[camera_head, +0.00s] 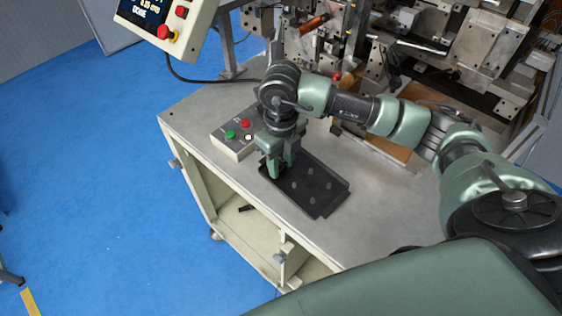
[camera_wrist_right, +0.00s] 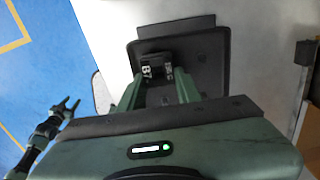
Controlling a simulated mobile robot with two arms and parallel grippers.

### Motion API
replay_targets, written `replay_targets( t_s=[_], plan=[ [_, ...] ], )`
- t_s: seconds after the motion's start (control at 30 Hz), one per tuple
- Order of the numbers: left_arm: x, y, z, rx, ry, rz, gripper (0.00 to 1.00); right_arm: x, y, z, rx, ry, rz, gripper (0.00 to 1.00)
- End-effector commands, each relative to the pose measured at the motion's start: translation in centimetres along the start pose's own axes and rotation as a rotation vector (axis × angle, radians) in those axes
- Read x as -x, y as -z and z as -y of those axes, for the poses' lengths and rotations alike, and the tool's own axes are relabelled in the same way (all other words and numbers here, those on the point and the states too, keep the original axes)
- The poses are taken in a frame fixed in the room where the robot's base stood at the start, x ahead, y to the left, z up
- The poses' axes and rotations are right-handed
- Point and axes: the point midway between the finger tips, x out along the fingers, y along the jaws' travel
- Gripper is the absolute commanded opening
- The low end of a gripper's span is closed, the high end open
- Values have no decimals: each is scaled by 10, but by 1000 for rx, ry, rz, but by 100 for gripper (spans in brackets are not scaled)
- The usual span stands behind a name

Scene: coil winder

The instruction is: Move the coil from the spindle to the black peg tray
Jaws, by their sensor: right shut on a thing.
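The black peg tray (camera_head: 336,197) lies on the grey table top, with several short pegs showing; it also shows in the right wrist view (camera_wrist_right: 211,72). My right gripper (camera_head: 276,168) points down at the tray's left end. In the right wrist view its fingers (camera_wrist_right: 158,90) are shut on a small dark block with white "B7" lettering (camera_wrist_right: 152,71), which I take to be the coil. The head view hides this piece behind the fingers, and I cannot tell whether it touches the tray. My left gripper (camera_wrist_right: 67,108) shows in the right wrist view, open and empty, over the blue floor.
A button box (camera_head: 233,140) with green and red buttons stands close left of the right gripper. The winding machine (camera_head: 470,50) fills the back; I cannot pick out the spindle. A control screen (camera_head: 165,20) hangs at upper left. The table right of the tray is clear.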

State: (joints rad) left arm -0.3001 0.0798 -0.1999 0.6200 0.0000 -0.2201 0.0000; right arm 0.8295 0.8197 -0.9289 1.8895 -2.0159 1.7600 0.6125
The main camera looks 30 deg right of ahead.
Motion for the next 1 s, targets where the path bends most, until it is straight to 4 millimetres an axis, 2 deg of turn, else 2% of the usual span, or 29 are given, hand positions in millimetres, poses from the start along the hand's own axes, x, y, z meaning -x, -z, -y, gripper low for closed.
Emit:
replay_targets(
  t_s=[0.33,0.37,0.4,0.43,0.87,1.0],
  plan=[
    [-10,-1,0,0,0,0,49,-11,0,0,0,0,0,0],
    [-9,0,0,0,0,-1,49,-10,0,0,-1,0,1,42],
    [-9,0,0,0,0,-1,49,-9,0,0,-1,0,0,53],
    [-9,0,0,0,0,-1,49,-9,0,0,0,0,0,59],
    [-9,0,0,0,0,-1,49,-9,0,0,0,0,0,59],
    [0,0,0,0,0,-1,49,0,0,0,0,0,0,59]
  ],
)
